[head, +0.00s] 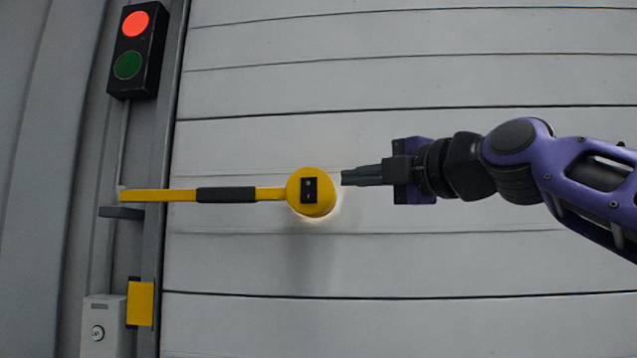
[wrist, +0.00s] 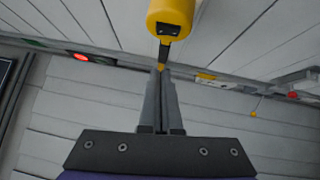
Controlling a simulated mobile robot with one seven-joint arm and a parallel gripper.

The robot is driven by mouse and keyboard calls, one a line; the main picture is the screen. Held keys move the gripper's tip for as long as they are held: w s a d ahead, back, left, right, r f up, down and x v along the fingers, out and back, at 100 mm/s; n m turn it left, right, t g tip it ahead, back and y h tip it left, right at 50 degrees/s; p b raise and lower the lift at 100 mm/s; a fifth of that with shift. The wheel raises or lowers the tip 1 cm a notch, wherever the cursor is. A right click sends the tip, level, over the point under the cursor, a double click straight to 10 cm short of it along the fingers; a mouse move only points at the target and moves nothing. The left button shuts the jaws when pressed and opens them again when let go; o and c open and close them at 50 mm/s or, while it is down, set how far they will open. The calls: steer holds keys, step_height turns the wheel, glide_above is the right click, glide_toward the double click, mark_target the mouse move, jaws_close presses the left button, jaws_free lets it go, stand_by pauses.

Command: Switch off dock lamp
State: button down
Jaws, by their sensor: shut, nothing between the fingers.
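The dock lamp (head: 325,196) is a yellow round head at the end of a yellow arm (head: 165,195) with a dark grip sleeve. A black rocker switch (head: 309,190) sits on the back of the head. A pale glow shows on the door around the head. My gripper (head: 345,177) is shut and empty, just right of the lamp head, with a small gap in the head view. In the wrist view the yellow lamp head (wrist: 171,12) is at the top, beyond the shut fingertips (wrist: 161,70), with its dark switch (wrist: 168,30) on the near side.
A signal box (head: 138,50) with a lit red light and a dark green one hangs at the upper left. A grey key-switch box (head: 105,325) and a yellow plate (head: 140,303) are at the lower left. The ribbed door (head: 450,270) stands behind.

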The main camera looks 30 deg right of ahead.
steer(key=p, duration=0.2)
glide_toward(305, 184)
steer(key=w+a, duration=0.2)
steer(key=a, duration=0.2)
steer(key=w, duration=0.1)
steer(key=w+d, duration=0.1)
steer(key=d, duration=0.1)
steer(key=shift+w+d+r, duration=0.1)
steer(key=shift+w+r, duration=0.15)
steer(key=shift+w, duration=0.15)
steer(key=shift+w+d+p, duration=0.35)
steer(key=shift+w, duration=0.1)
steer(key=shift+w+d+r+p, duration=0.1)
steer(key=shift+w+r+p, duration=0.25)
steer(key=shift+p, duration=0.65)
steer(key=shift+s+f+b, duration=0.15)
steer(key=shift+f+b, duration=0.1)
steer(key=shift+b, duration=0.15)
